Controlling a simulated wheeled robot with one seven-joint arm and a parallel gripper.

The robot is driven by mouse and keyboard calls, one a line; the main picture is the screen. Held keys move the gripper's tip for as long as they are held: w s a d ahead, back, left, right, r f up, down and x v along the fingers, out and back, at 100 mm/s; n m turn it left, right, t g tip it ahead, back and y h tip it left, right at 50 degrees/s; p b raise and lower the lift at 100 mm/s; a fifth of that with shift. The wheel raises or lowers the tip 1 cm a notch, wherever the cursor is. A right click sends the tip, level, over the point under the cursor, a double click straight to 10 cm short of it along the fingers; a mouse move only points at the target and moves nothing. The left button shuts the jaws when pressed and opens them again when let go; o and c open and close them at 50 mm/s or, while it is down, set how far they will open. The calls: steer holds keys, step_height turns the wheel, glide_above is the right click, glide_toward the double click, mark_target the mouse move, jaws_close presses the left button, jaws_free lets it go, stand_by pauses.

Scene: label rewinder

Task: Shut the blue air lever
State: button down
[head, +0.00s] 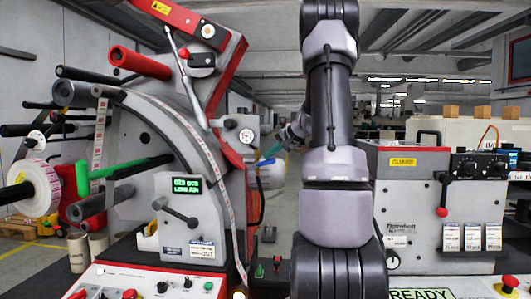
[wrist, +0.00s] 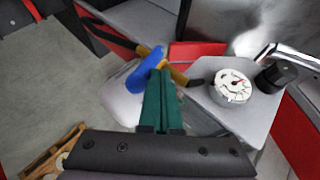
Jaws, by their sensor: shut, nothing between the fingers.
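The blue air lever (wrist: 147,68) is in the wrist view, lying slantwise across a brass fitting (wrist: 178,76) on the machine's side. In the head view the lever (head: 265,162) is a small blue piece at the right side of the rewinder. My gripper (wrist: 163,74) has its green fingers pressed together with nothing between them. The fingertips are right beside the lever's right edge and overlap the brass fitting in the wrist view; I cannot tell whether they touch.
A white dial gauge (wrist: 231,87) and a black knob (wrist: 276,73) sit right of the lever. The rewinder's display (head: 187,187) reads low air. A grey cabinet (head: 415,220) with a red-knobbed lever (head: 442,190) stands at right. Open floor lies behind my gripper.

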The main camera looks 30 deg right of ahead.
steer(key=shift+s+d+f+m+t+y, duration=0.25)
steer(key=shift+d+f+m+t+y, duration=0.15)
steer(key=shift+f+t+y, duration=0.3)
steer(key=shift+s+d+f, duration=0.1)
steer(key=shift+f, duration=0.25)
steer(key=s+d+r, duration=0.3)
steer(key=s+r, duration=0.5)
steer(key=s, duration=0.1)
steer(key=shift+d, duration=0.3)
stand_by(0.4)
